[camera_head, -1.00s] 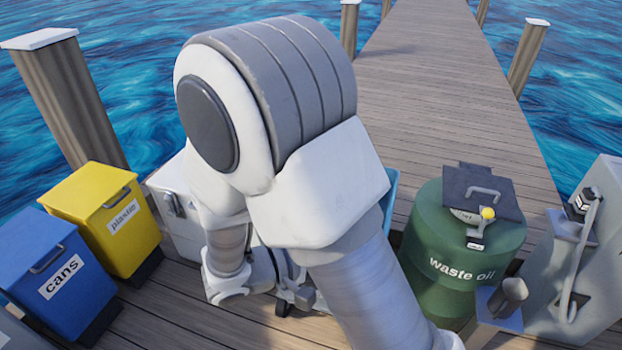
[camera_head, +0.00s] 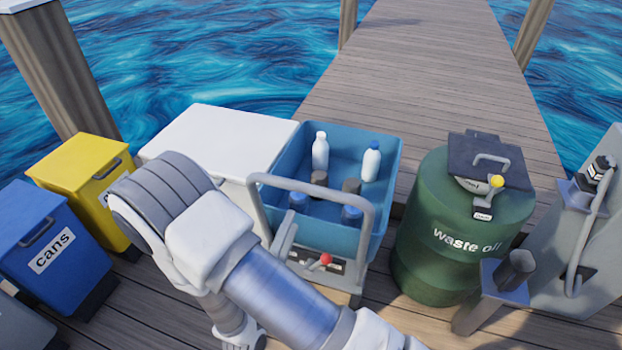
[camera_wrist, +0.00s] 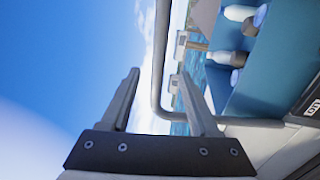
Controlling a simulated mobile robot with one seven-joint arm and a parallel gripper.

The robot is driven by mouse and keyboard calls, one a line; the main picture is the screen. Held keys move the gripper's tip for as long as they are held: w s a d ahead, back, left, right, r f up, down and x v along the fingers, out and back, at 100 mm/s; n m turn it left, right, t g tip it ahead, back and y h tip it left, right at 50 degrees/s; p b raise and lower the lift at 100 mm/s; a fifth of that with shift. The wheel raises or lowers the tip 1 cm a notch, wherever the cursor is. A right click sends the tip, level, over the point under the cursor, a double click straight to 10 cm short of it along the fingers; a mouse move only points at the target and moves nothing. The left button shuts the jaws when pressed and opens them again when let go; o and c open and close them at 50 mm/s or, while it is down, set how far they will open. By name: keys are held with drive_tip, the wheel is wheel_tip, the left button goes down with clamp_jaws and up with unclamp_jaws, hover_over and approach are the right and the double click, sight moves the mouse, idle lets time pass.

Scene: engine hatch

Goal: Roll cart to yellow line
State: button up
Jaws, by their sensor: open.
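The cart has a blue open tub (camera_head: 385,205), a grey tube handle (camera_head: 310,190) and a red-knobbed lever (camera_head: 326,259) over a dark labelled plate on its near side. Several bottles stand in the tub. In the wrist view, my gripper (camera_wrist: 158,75) is open, with nothing held. The handle's bar (camera_wrist: 161,60) shows in the gap between the fingers; I cannot tell whether it lies between them or beyond. The tub (camera_wrist: 255,75) is right of the fingers there. In the head view my arm hides part of the cart's left side. No yellow line shows.
A green waste oil drum (camera_head: 450,240) stands close right of the cart, with a grey stand (camera_head: 590,240) beyond it. A white box (camera_head: 220,140) is at its left, then yellow (camera_head: 75,180) and blue (camera_head: 45,245) bins. The pier (camera_head: 430,70) behind is clear, with water on both sides.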

drive_tip(key=x, duration=1.3)
drive_tip(key=shift+w+b, duration=0.3)
drive_tip(key=shift+b, duration=0.15)
drive_tip(key=shift+d+r, duration=0.1)
drive_tip(key=shift+c, duration=0.2)
clamp_jaws()
